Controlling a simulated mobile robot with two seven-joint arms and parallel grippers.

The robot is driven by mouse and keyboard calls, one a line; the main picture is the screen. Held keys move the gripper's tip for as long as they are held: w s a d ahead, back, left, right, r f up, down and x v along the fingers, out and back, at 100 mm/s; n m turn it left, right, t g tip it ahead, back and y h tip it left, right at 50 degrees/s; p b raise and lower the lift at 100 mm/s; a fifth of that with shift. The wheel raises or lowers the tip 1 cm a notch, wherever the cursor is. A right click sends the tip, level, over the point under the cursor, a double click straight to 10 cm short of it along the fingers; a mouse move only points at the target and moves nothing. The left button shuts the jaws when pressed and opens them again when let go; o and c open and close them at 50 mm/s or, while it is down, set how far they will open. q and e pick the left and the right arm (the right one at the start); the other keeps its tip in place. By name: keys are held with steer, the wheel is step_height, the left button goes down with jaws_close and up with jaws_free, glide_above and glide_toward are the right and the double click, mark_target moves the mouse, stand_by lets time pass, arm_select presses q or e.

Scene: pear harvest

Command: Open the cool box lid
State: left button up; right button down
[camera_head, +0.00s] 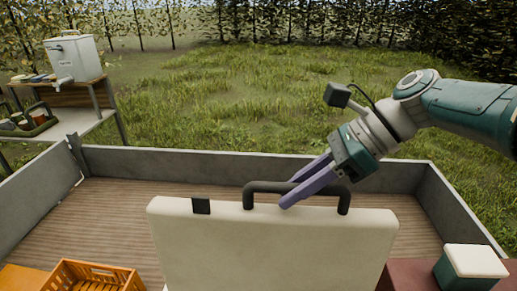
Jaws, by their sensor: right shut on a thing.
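The cool box lid (270,248) is a wide cream panel in the lower middle of the head view. It appears raised, its broad face towards me. A black bar handle (262,187) and a small black latch (201,206) sit along its top edge. My right gripper (289,191), with purple fingers, comes in from the upper right and is shut on the handle. One finger passes in front of the bar. The box body below the lid is out of view. My left gripper is not in view.
Low grey walls (250,165) surround a wooden deck (110,215). An orange crate (95,275) is at the lower left, a small teal box with a white lid (472,262) at the lower right. A shelf with a white dispenser (75,57) stands at the left.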

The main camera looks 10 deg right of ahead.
steer(key=c, duration=0.8)
jaws_free()
steer(key=shift+o, duration=0.2)
steer(key=p+v, duration=0.2)
steer(key=v, duration=0.1)
steer(key=shift+r, duration=0.25)
steer(key=v, duration=0.5)
steer(key=shift+d+r+p, duration=0.15)
steer(key=shift+d+p, duration=0.15)
steer(key=shift+d, duration=0.05)
steer(key=shift+s+d+r, duration=0.15)
steer(key=shift+d+r, duration=0.2)
